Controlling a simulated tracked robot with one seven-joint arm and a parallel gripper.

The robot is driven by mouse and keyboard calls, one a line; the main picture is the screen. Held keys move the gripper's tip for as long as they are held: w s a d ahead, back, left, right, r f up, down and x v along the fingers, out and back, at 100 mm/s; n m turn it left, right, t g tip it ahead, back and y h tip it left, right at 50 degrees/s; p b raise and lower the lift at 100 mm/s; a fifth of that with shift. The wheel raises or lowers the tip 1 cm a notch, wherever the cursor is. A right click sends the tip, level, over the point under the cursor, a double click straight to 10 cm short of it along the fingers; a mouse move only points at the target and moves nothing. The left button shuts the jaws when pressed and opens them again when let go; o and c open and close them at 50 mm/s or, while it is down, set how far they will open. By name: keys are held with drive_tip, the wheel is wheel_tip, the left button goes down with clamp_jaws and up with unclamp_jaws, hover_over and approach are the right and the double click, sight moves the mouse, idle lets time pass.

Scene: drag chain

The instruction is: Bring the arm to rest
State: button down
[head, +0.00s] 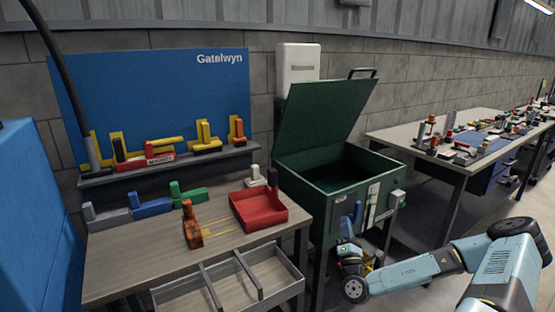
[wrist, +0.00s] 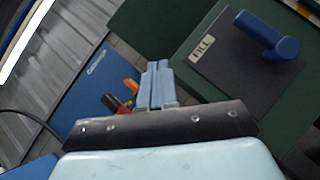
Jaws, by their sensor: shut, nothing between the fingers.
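My arm reaches in from the lower right of the head view and bends at a joint low in front of the green cabinet (head: 335,185). My gripper (wrist: 158,68) shows in the wrist view with its two grey-blue fingers together and nothing between them. In the head view the gripper end is small and partly hidden behind my own wrist. The cabinet's lid (head: 325,110) stands open.
A workbench (head: 130,255) at left carries a red tray (head: 258,208), an orange worn part (head: 192,225) and several coloured L-shaped parts. An open divided drawer (head: 245,285) juts from its front. A cluttered second table (head: 430,155) stands at right.

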drive_tip(key=s+a+r+m+g+y, duration=0.8)
drive_tip(key=m+g, duration=0.6)
drive_tip(key=m, duration=0.4)
drive_tip(key=s+a+r+m+g+y, duration=0.5)
drive_tip(key=s+a+m+g+y, duration=0.5)
drive_tip(key=m+g, duration=0.6)
drive_tip(key=s+d+r+n+t+h, duration=0.4)
drive_tip(key=s+d+r+t+h, duration=0.1)
drive_tip(key=s+d+r+h, duration=0.1)
drive_tip(key=s+d+r+n+t+h, duration=0.4)
drive_tip(key=s+d+r+t+h, duration=0.2)
drive_tip(key=r+h, duration=0.5)
drive_tip(key=shift+s+d+r+n, duration=0.4)
drive_tip(key=shift+s+d+r, duration=0.3)
drive_tip(key=shift+s, duration=0.2)
drive_tip(key=shift+s, duration=0.15)
